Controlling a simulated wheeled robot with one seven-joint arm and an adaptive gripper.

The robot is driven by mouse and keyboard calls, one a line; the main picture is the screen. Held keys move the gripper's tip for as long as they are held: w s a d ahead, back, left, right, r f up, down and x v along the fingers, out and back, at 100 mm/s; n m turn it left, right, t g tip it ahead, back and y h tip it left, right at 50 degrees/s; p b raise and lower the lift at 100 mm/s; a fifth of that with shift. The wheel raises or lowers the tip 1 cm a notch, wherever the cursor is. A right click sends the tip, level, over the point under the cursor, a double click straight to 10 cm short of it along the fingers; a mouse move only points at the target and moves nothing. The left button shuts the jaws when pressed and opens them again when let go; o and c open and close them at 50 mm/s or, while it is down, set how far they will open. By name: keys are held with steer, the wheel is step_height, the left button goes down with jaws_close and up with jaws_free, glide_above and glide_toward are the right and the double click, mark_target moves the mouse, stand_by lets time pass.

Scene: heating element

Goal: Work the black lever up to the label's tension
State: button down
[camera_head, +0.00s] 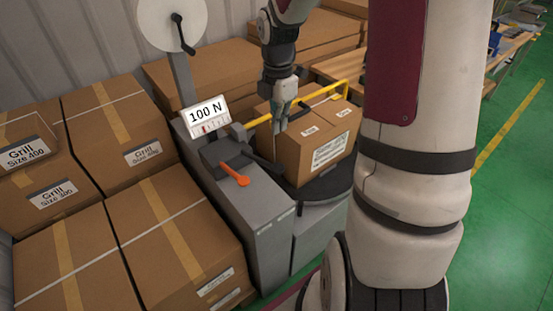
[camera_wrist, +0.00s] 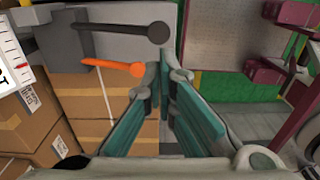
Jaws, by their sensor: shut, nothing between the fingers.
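The black lever (camera_head: 262,163) with a round knob sticks out to the right from the dark block on the grey machine. It also shows in the wrist view (camera_wrist: 120,34), lying nearly level above the orange lever (camera_wrist: 112,66). The orange lever (camera_head: 235,175) points down to the right in the head view. The label (camera_head: 207,112) reads "100 N" above a small scale with a red mark. My gripper (camera_head: 281,130) is shut and empty, above and beyond the black lever. Its teal fingers (camera_wrist: 165,80) are below and right of the knob in the wrist view, apart from it.
A white disc (camera_head: 160,15) with a black crank (camera_head: 182,35) is on the machine's post. Stacked Grill cartons (camera_head: 170,225) fill the left. Green floor is open at right.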

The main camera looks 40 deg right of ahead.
mark_target(278, 168)
step_height(278, 168, down, 13)
steer(key=shift+f+p, duration=0.15)
steer(key=shift+p, duration=0.2)
steer(key=shift+f, duration=0.35)
stand_by(0.3)
